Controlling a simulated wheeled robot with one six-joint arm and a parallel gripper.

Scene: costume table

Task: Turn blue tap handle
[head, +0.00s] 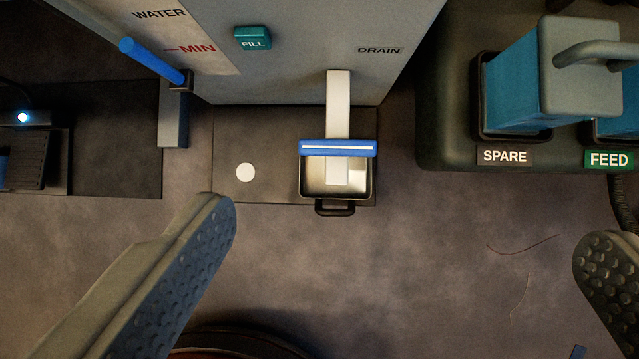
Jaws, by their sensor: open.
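A blue bar handle (359,148) with a white line along it lies crosswise over a pale tap spout (339,100) under the word DRAIN. It sits level across the picture, above a small metal pan (369,189). My gripper (405,228) is open and empty, its two ridged fingers wide apart at the lower left and right. The handle lies beyond the fingertips, between them across the picture and touching neither. A separate blue rod (150,60) slants on the left side of the grey housing (300,80).
A teal FILL button (253,38) is on the housing. At the right a dark holder (450,140) carries a blue-and-grey handled block (535,80) by a SPARE label. A dark device with a light (23,117) is at the left. Between the fingers the table (400,280) is mostly clear.

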